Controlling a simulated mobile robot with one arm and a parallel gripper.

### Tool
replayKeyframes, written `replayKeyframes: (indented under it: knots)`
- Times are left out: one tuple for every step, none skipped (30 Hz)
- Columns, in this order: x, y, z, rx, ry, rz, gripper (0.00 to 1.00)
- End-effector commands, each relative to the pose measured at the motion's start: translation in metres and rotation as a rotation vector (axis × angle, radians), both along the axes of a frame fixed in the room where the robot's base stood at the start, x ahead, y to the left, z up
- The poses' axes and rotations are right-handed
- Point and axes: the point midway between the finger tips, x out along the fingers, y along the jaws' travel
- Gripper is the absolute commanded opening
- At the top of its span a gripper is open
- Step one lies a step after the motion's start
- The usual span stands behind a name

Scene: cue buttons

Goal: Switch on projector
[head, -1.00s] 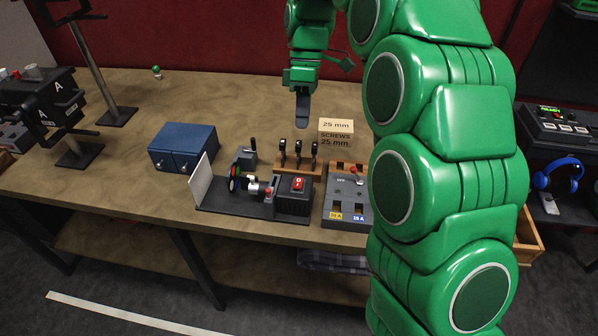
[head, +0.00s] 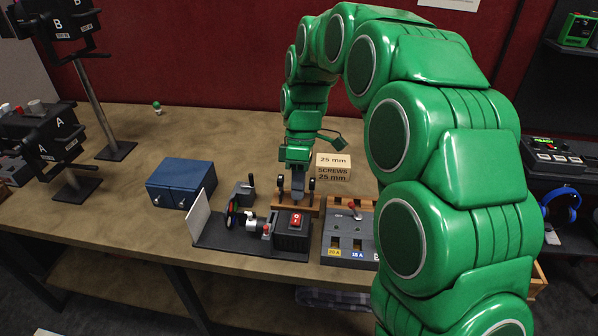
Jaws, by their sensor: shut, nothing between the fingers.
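The projector (head: 262,240) stands on a dark base near the table's front edge, with a white screen card at its left end and a colour wheel beside the card. A red rocker switch (head: 297,219) sits on top of its black box. My gripper (head: 290,196) is shut, points down and is just behind the projector, above or at the wooden rack of black-handled tools (head: 309,200). It hides the rack's middle; I cannot tell whether it touches a handle. It is apart from the red switch.
A grey panel (head: 350,225) with a red-tipped lever and yellow and blue labels stands right of the projector. A screws box (head: 333,168) is behind it. A blue two-door box (head: 181,182) and lamp stands A and B are left.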

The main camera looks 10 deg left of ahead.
Motion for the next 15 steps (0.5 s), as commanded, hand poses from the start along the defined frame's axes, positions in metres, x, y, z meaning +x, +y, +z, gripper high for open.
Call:
replayKeyframes:
  knots:
    - [-0.004,0.0,-0.007,-0.002,0.004,0.001,0.0]
    - [-0.005,0.0,-0.01,-0.001,0.002,0.0,0.0]
    - [-0.006,0.0,-0.015,0.0,0.0,0.0,0.0]
    - [-0.007,0.0,-0.019,0.0,-0.001,0.0,0.0]
    - [-0.009,0.0,-0.022,0.0,0.0,0.0,0.0]
    - [-0.011,0.0,-0.027,-0.001,0.002,0.0,0.0]
    - [-0.013,-0.001,-0.031,-0.002,0.003,0.001,0.0]
    - [-0.015,-0.001,-0.034,-0.002,0.003,0.001,0.0]
    - [-0.016,0.0,-0.038,-0.001,0.002,0.0,0.0]
    - [-0.016,0.0,-0.041,-0.001,0.001,0.0,0.0]
    - [-0.017,0.0,-0.043,-0.001,0.0,0.0,0.0]
    - [-0.018,0.0,-0.045,0.0,-0.001,0.0,0.0]
    - [-0.018,0.0,-0.047,0.0,-0.001,0.0,0.0]
    - [-0.019,0.0,-0.048,0.0,-0.001,0.0,0.0]
    - [-0.02,0.0,-0.05,0.0,-0.001,0.0,0.0]
